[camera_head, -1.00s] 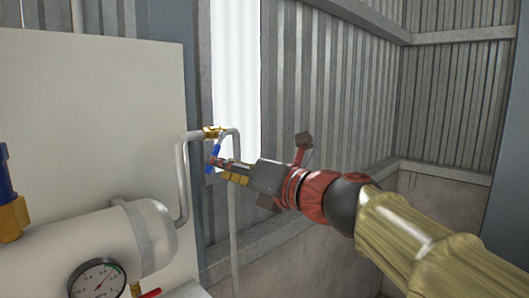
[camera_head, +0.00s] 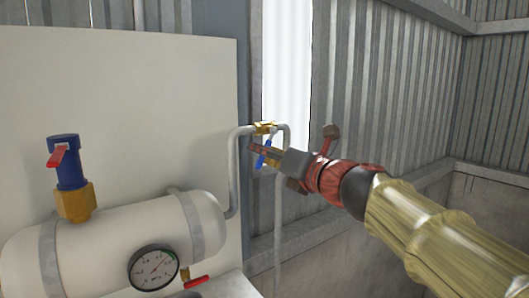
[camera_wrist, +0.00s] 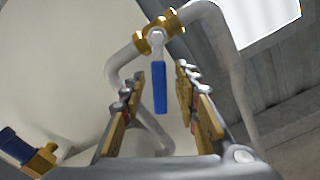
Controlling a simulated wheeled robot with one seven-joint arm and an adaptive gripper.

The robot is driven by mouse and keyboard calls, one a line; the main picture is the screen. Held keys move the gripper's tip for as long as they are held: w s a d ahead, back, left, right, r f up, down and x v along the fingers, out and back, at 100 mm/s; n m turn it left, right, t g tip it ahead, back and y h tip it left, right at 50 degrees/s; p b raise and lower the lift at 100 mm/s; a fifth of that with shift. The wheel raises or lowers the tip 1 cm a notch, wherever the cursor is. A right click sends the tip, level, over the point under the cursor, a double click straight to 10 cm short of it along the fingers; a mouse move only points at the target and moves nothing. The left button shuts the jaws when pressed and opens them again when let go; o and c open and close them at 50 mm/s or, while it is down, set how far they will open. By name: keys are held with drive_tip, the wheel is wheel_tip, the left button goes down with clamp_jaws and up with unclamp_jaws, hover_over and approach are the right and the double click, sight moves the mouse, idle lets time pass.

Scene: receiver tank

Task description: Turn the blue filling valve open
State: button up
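The blue filling valve handle (camera_wrist: 159,88) hangs from a brass valve body (camera_wrist: 158,33) on a grey pipe in the wrist view. In the head view the handle (camera_head: 264,154) shows below the brass body (camera_head: 264,128), partly hidden by my gripper (camera_head: 262,153). In the wrist view my gripper (camera_wrist: 160,105) is open, with one finger on each side of the handle. Clear gaps show between the handle and both fingers in that view. Whether the handle lies fully between the fingertips in depth is hard to tell.
A white tank (camera_head: 130,238) carries a pressure gauge (camera_head: 153,267), a small red-handled valve (camera_head: 196,282) and a blue and brass fitting (camera_head: 70,178). A white panel (camera_head: 120,110) stands behind it. Pipe (camera_head: 234,170) bends around the valve. Corrugated wall (camera_head: 375,80) lies behind my arm.

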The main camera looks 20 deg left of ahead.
drive_tip(key=shift+c, duration=0.5)
clamp_jaws()
idle(0.3)
